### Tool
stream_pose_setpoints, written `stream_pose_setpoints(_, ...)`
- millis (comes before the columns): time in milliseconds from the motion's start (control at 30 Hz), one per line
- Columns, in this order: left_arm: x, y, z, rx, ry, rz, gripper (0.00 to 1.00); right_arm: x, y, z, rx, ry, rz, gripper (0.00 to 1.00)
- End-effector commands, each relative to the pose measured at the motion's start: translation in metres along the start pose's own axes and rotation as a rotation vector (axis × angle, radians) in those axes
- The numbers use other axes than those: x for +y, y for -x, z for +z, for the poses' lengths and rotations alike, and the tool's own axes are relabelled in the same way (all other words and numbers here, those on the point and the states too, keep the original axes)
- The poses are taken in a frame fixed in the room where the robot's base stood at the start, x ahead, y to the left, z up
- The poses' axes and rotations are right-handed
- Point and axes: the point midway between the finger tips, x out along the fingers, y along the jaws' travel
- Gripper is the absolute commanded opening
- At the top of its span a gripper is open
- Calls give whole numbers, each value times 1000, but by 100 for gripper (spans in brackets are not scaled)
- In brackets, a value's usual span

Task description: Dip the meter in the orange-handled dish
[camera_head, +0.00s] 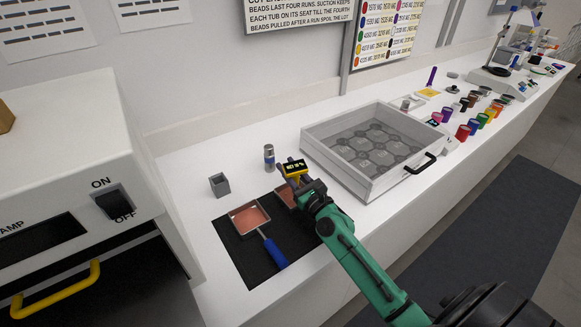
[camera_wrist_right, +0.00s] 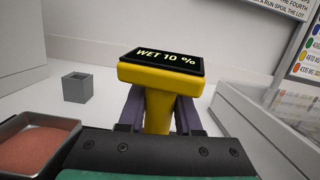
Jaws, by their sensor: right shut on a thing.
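My right gripper (camera_head: 302,184) is shut on the yellow meter (camera_head: 293,169). In the right wrist view the meter (camera_wrist_right: 160,72) stands upright between the fingers (camera_wrist_right: 158,115), its black screen reading "WET 10 %". Its lower end is hidden. A square dish with pinkish-red powder (camera_head: 284,194) lies under and beside the gripper, mostly covered by it; its handle is hidden, and I cannot tell whether the meter touches the powder. Another such dish (camera_head: 247,217), with a blue handle (camera_head: 273,250), is to the left. No orange handle shows. My left gripper is out of view.
Both dishes lie on a dark mat (camera_head: 236,251). A small grey open box (camera_head: 219,185) and a metal cylinder (camera_head: 269,158) stand behind. A large grey tray (camera_head: 320,153) with a black handle is close on the right. Several coloured jars (camera_head: 472,127) stand farther right.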

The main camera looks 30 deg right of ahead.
Motion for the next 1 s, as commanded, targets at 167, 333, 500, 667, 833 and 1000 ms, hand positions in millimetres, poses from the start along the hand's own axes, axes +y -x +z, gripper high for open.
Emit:
stream_pose_setpoints(167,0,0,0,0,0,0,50,0,0,0,1,0,0,0)
stream_pose_setpoints(333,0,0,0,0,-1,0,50,0,0,-1,1,0,0,0)
stream_pose_setpoints(500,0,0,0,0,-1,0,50,0,0,-1,1,0,0,0)
stream_pose_setpoints(667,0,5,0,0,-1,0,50,0,-1,4,1,0,0,0)
stream_pose_setpoints(833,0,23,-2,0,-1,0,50,-2,-4,23,0,0,0,0)
stream_pose_setpoints(1000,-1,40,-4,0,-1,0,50,-4,-7,40,-1,0,0,0)
